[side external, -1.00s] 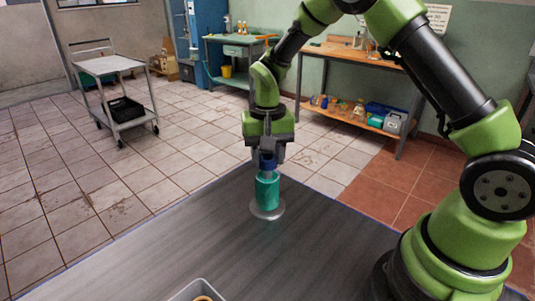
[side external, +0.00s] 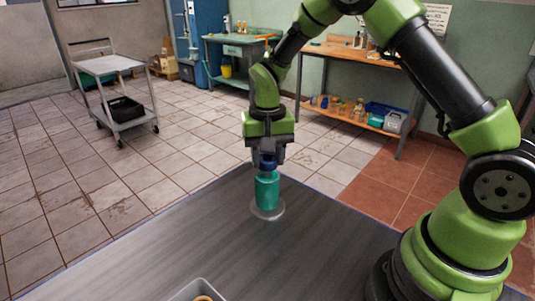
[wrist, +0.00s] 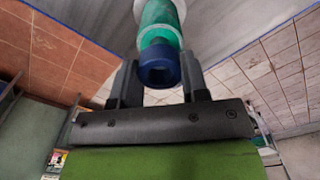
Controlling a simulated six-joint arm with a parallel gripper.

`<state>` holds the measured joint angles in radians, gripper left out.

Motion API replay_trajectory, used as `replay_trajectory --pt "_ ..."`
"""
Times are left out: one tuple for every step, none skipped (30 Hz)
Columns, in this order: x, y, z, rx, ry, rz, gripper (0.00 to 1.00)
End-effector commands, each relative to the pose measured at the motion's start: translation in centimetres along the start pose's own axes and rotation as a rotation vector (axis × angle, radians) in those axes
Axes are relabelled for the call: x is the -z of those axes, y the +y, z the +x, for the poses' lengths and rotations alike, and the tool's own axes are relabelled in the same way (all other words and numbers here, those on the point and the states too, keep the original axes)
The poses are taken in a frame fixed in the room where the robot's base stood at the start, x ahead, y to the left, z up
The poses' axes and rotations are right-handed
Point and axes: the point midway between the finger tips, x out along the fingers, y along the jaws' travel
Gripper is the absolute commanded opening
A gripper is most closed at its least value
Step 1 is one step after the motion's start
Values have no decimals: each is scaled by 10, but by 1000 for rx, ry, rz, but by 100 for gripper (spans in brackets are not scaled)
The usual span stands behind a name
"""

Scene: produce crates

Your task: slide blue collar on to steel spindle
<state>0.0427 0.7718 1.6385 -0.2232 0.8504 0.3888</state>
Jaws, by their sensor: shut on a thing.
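The blue collar (side external: 268,163) is between the fingertips of my gripper (side external: 267,158), which is shut on it. It sits directly above a teal sleeve-like stack (side external: 267,191) that stands upright on a round pale base (side external: 267,211) on the dark table. In the wrist view the collar (wrist: 159,66) is between the two dark fingers, in line with the teal pieces (wrist: 158,22) beyond it. The steel spindle itself is hidden by these parts. I cannot tell whether the collar is around its tip or just above it.
A grey tray (side external: 180,294) with an orange ring-like thing in it shows at the table's near edge. The dark table (side external: 180,240) is otherwise clear around the base. A trolley and workbenches stand well away on the tiled floor.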

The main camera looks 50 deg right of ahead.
Motion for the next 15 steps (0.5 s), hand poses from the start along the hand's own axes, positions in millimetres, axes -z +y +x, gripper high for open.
replay_trajectory --pt "0 0 2 -1 -1 0 16" --pt "0 0 2 -1 -1 0 16" --pt "0 0 4 -1 -1 0 16" --pt "0 0 4 -1 -1 0 16" --pt "0 0 5 -1 -2 0 16" --pt "0 0 6 -1 -2 0 16" --pt "0 0 7 -1 -2 0 16" --pt "0 0 8 -1 -2 0 16" --pt "0 0 8 -1 -2 0 16" --pt "0 0 9 0 -1 0 16" --pt "0 0 10 0 -1 0 16" --pt "0 0 11 0 -1 0 16" --pt "0 0 12 0 -1 0 16" --pt "0 0 12 0 -1 0 16" --pt "0 0 14 0 -2 1 16"
